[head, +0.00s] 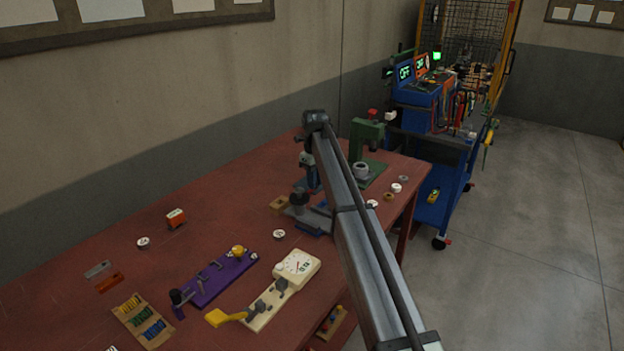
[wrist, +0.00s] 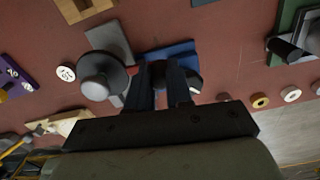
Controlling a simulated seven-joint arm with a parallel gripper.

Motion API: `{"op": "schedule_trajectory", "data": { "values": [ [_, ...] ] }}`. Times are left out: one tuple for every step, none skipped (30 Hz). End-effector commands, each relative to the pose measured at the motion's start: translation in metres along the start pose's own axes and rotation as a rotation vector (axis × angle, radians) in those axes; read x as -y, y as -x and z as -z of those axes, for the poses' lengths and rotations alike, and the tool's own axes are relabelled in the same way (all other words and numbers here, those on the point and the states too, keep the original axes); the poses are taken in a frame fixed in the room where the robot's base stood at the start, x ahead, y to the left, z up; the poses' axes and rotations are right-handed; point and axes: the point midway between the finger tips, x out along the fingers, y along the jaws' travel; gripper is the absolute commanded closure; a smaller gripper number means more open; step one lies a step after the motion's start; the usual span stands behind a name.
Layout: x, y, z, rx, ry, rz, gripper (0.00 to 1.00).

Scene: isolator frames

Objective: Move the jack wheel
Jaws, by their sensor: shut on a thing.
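My gripper (wrist: 165,92) points down over the blue jack (wrist: 172,52) on the red-brown table. Its two dark fingers are close together and shut on a dark round part at the jack, which looks like the jack wheel (wrist: 194,82). The fingers hide much of the wheel, so its exact angle cannot be told. In the head view, my gripper (head: 308,162) is small and partly behind my arm. A separate dark disc with a grey knob (wrist: 95,88) stands on a grey base just left of the fingers in the wrist view.
A green press (head: 366,138) stands right of my arm. White round tags (head: 396,188) lie near the table's right edge. A cream dial device (head: 297,265) and a purple fixture (head: 215,280) lie nearer. A blue cart (head: 430,150) stands beyond the table.

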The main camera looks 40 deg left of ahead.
Motion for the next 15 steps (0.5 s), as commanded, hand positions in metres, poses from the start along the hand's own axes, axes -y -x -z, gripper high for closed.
{"op": "schedule_trajectory", "data": {
  "values": [
    [-0.0006, -0.0004, 0.0029, -0.004, -0.011, -0.001, 1.0],
    [-0.0007, -0.0004, 0.0034, -0.004, -0.017, -0.001, 1.0],
    [-0.0007, -0.0004, 0.0038, -0.004, -0.024, -0.001, 1.0],
    [-0.0007, -0.0004, 0.0041, -0.004, -0.027, -0.002, 1.0],
    [-0.0007, -0.0003, 0.0042, -0.004, -0.03, -0.002, 1.0],
    [-0.0007, -0.0004, 0.0045, -0.004, -0.033, -0.002, 1.0],
    [-0.0008, -0.0004, 0.0046, -0.004, -0.035, -0.002, 1.0],
    [-0.0008, -0.0004, 0.0046, -0.004, -0.036, -0.002, 1.0],
    [-0.0008, -0.0004, 0.0046, -0.004, -0.037, -0.002, 1.0],
    [-0.0008, -0.0004, 0.0046, -0.004, -0.037, -0.002, 1.0],
    [-0.0008, -0.0004, 0.0046, -0.004, -0.037, -0.002, 1.0],
    [-0.0008, -0.0004, 0.0045, -0.004, -0.037, -0.002, 1.0],
    [-0.0008, -0.0004, 0.0044, -0.004, -0.037, -0.002, 1.0],
    [-0.0008, -0.0004, 0.0044, -0.004, -0.037, -0.002, 1.0],
    [-0.0008, -0.0003, 0.0042, -0.004, -0.037, -0.002, 1.0]
  ]
}}
